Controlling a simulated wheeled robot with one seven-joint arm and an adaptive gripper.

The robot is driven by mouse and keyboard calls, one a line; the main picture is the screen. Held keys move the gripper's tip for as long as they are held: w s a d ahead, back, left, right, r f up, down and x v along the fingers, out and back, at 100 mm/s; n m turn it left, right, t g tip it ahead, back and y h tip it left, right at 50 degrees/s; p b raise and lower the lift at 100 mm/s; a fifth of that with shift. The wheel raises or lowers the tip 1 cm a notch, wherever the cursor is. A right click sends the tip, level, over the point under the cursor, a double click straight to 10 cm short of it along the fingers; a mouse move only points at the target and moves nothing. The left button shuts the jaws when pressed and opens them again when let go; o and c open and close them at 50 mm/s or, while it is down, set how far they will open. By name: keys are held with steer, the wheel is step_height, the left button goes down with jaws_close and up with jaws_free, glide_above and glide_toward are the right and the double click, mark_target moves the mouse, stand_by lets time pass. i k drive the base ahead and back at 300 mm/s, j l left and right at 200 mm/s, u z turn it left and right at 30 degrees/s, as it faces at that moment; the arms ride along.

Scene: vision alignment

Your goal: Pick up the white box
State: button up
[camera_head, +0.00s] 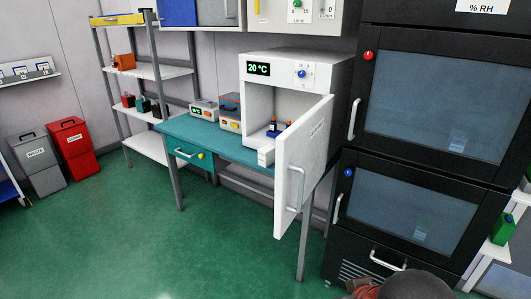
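A small white box (266,156) sits at the front edge of the teal bench (215,141), just below the opening of a white oven-like cabinet (270,68). The box's right side is close to the cabinet's open door (304,160), and I cannot tell whether they touch. The cabinet display reads 20 °C. Small blue-and-orange items (274,130) stand inside it. The fingers of my gripper do not show. A dark rounded part at the bottom right, probably of my arm, is apart from the box.
The open door juts out over the floor with a vertical handle. Tall black cabinets (440,170) stand on the right. A shelf rack (155,72) and two bins (70,138) stand at left. The green floor (150,240) is clear.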

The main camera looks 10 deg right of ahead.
mark_target(267, 154)
steer(key=i+j+z, duration=0.1)
steer(key=i+j, duration=0.15)
steer(key=i+j+z, duration=0.1)
steer(key=j, duration=0.35)
steer(key=i+j, duration=0.3)
steer(key=i+j+z, duration=0.15)
steer(key=j, duration=0.3)
steer(key=i+j+z, duration=0.1)
steer(key=i+j, duration=0.15)
steer(key=j, duration=0.15)
steer(key=i+j+z, duration=0.1)
steer(key=j, duration=0.3)
steer(key=i+j+z, duration=0.1)
steer(key=i+j, duration=0.4)
steer(key=j, duration=0.2)
steer(key=i+j+z, duration=0.15)
steer(key=j, duration=0.25)
steer(key=i+j+z, duration=0.1)
steer(key=i+j, duration=0.45)
steer(key=j, duration=0.25)
steer(key=z, duration=0.05)
